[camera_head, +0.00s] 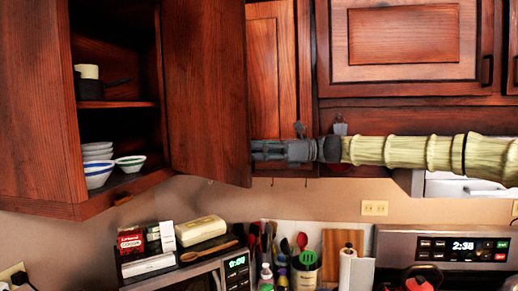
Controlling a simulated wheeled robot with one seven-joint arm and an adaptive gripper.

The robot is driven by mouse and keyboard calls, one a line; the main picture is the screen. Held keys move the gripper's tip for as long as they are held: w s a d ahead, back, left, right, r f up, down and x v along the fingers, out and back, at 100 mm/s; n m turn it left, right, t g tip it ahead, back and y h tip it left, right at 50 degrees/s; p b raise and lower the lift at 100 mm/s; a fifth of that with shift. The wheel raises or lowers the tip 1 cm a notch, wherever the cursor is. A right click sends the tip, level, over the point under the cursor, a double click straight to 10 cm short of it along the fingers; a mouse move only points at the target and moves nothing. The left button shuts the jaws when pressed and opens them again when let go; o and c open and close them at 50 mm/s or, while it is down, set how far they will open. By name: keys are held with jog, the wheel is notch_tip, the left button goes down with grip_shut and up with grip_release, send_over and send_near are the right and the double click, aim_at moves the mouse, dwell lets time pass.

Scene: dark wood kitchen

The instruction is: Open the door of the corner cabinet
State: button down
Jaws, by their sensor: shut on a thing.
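The corner cabinet (70,190) is at the upper left, with dark red-brown wood. Its door (207,90) stands open, swung out to the right of the opening. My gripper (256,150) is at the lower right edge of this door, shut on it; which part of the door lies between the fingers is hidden. My arm, in a pale ribbed sleeve, reaches in from the right. Inside the cabinet are bowls (98,166) on the bottom and a dark pan (92,90) with a light cup on the shelf.
More closed upper cabinets (404,36) fill the top right. Below stand a microwave (180,278) with boxes on it, a utensil holder (304,272), a paper towel roll (347,268) and a stove panel (450,246). Bare wall lies under the open door.

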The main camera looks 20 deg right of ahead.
jog(key=shift+s+a+r, duration=0.1)
jog(key=shift+s+a, duration=0.15)
jog(key=shift+a, duration=0.3)
jog(key=c, duration=1.5)
grip_release()
jog(key=shift+a, duration=0.1)
jog(key=shift+c, duration=0.2)
jog(key=shift+w+a, duration=0.2)
jog(key=shift+a, duration=0.15)
jog(key=shift+r, duration=0.1)
